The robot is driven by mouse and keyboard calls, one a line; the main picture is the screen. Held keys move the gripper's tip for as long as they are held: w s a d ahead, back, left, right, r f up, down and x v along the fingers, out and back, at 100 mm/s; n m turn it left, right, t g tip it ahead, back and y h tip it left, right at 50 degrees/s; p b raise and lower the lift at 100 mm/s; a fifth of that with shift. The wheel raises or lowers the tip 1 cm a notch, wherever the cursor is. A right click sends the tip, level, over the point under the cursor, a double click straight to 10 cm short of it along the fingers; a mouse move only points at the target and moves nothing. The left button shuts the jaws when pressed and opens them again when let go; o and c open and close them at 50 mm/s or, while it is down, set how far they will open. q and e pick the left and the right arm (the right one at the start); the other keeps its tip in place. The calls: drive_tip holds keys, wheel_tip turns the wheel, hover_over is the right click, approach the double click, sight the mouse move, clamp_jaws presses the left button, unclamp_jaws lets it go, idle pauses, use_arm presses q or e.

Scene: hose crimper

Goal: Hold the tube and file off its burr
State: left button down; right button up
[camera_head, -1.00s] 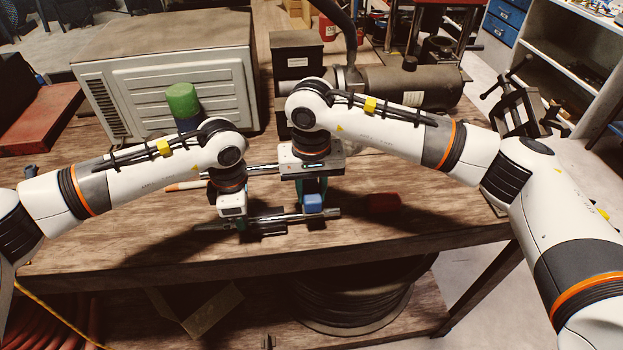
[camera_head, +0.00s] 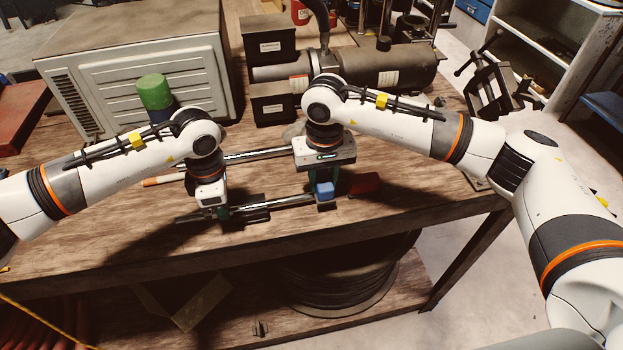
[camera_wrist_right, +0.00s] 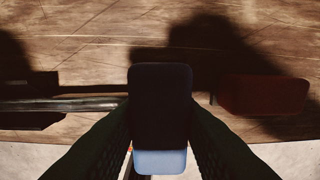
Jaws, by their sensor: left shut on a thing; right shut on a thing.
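The tube (camera_head: 275,203) is a thin metallic bar running left to right near the table's front edge. My left gripper (camera_head: 225,212) is shut on its left part. My right gripper (camera_head: 324,197) is shut on a small blue block (camera_head: 324,188) at the tube's right end. In the right wrist view the blue block (camera_wrist_right: 160,110) sits between the fingers, mostly in shadow, and the tube (camera_wrist_right: 80,104) reaches it from the left. I cannot tell whether they touch. The burr and any filing face are not visible.
A red block (camera_head: 366,184) lies just right of my right gripper. A green-topped cylinder (camera_head: 154,92), a grey machine (camera_head: 140,75) and a dark cylindrical machine (camera_head: 390,72) stand behind. The right tabletop is fairly clear.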

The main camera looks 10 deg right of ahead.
sight(291, 197)
drive_tip(key=a, duration=0.6)
drive_tip(key=shift+s+a, duration=0.1)
drive_tip(key=shift+a, duration=0.2)
wheel_tip(291, 197, up, 8)
idle(0.4)
drive_tip(key=shift+d, duration=0.1)
use_arm(q)
drive_tip(key=c, duration=1.3)
unclamp_jaws()
wheel_tip(291, 197, up, 12)
use_arm(e)
drive_tip(key=shift+r, duration=0.1)
